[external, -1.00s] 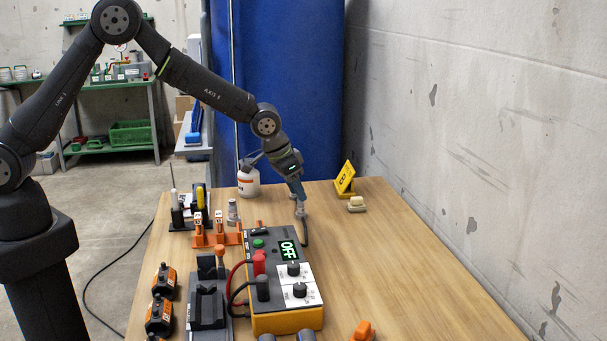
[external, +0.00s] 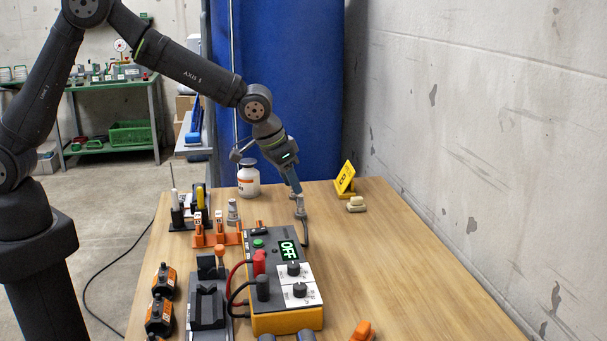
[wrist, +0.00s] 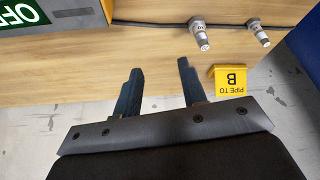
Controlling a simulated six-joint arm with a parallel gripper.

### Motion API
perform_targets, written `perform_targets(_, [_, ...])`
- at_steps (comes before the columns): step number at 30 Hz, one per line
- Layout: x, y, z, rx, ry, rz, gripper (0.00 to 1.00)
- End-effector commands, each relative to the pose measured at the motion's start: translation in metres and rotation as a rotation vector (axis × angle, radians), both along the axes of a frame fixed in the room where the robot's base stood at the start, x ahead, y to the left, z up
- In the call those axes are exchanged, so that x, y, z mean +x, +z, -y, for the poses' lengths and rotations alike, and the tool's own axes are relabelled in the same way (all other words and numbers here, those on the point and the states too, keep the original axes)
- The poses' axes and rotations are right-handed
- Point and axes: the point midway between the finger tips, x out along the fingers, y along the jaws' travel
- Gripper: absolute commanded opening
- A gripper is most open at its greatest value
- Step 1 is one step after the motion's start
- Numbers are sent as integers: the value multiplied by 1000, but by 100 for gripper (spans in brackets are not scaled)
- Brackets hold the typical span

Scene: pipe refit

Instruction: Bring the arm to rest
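My gripper (external: 294,187) is over the far part of the wooden table, behind the yellow and grey test box. In the wrist view my gripper (wrist: 158,72) has its two dark blue fingers spread apart, with only table and floor showing between them. It holds nothing. In the external view the fingertips appear close to a silver fitting (external: 300,208); whether they touch it cannot be told there. The wrist view shows a gap between the fingers and the fittings. My arm is bent, reaching in from the left.
The test box (external: 285,319) reads OFF and has red and black plugs. A yellow sign (external: 345,177) marked B stands at the back; it also shows in the wrist view (wrist: 230,80). A white bottle (external: 248,180) and orange rack (external: 216,240) stand left. The table's right side is mostly clear.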

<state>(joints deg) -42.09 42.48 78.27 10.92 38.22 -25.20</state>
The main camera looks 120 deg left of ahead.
Motion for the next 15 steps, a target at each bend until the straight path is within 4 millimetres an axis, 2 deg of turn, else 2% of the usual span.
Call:
perform_targets(4, [9,17,26,3,-3,1,38])
perform_targets(15, [77,14,15,2,-22,-1,38])
